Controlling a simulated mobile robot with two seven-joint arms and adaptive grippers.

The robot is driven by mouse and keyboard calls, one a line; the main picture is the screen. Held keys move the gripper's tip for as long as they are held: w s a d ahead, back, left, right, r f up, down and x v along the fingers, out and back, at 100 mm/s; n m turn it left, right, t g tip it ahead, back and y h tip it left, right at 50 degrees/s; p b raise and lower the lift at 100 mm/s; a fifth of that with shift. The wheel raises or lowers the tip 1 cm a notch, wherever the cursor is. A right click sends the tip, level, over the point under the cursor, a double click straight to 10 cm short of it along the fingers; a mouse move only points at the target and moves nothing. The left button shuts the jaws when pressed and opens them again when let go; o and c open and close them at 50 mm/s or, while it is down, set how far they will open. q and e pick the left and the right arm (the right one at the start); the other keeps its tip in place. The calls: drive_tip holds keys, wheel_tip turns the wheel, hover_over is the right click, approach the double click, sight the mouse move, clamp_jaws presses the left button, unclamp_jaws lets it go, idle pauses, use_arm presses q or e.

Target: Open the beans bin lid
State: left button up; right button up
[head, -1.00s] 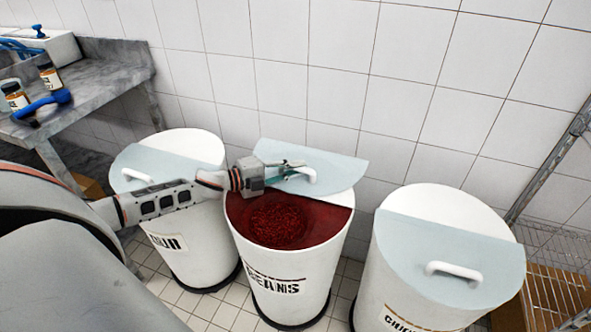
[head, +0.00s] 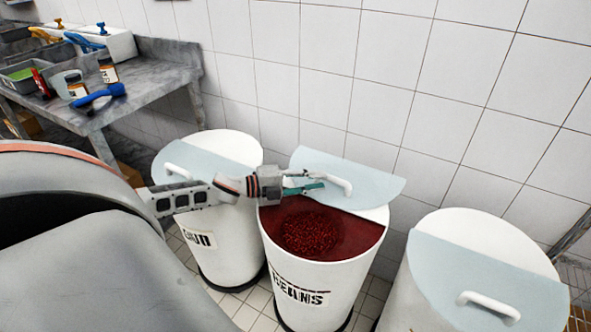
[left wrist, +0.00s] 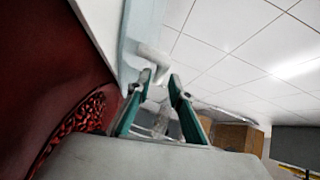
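The beans bin (head: 322,277) is a white drum lettered "BEANS". Its pale blue half-lid (head: 372,184) is back on the wall side, and the front of the opening shows red beans (head: 310,233) inside. The lid's white bar handle (head: 335,180) is beside the fingertips of my left gripper (head: 312,187). In the left wrist view the two green fingers (left wrist: 157,85) are apart, with the handle (left wrist: 152,56) just beyond their tips; any contact is unclear. My right gripper is in neither view.
A second lidded bin (head: 203,240) stands left and another (head: 440,300) right, both with pale blue half-lids. A grey counter (head: 150,84) with jars and a blue tool is at upper left. A tiled wall stands close behind the bins.

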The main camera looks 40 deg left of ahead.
use_arm(q)
drive_tip(key=shift+v, duration=3.45)
